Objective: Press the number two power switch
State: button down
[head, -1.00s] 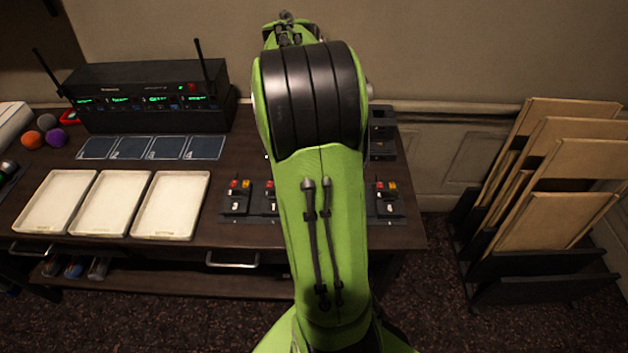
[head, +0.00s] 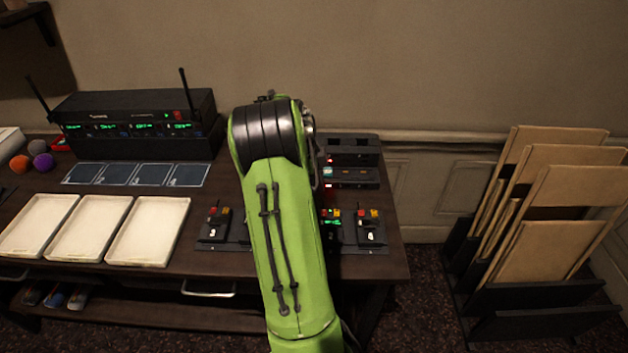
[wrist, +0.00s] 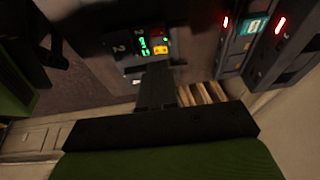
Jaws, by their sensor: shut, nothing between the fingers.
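Small dark switch boxes stand in a row on the desk in the head view. The left one (head: 214,227) and the right one (head: 370,228) show red and yellow buttons. A partly covered box (head: 332,229) beside the right one has a lit green display. My arm hides the middle of the row. The head view hides the fingers.
Stacked dark units (head: 351,165) with small lights stand behind the row. White trays (head: 148,231), dark cards and a receiver (head: 137,120) with antennas are left. A rack of tan boards (head: 545,210) stands on the floor right of the desk.

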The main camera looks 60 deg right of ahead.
aim_at(325, 211)
jog(key=x, duration=0.2)
jog(key=b+x, duration=0.1)
jog(key=x, duration=0.2)
jog(key=w+x, duration=0.1)
jog(key=x, duration=0.2)
jog(key=shift+a+f+b, duration=0.1)
jog(key=shift+f+b, duration=0.2)
jog(key=shift+f, duration=0.15)
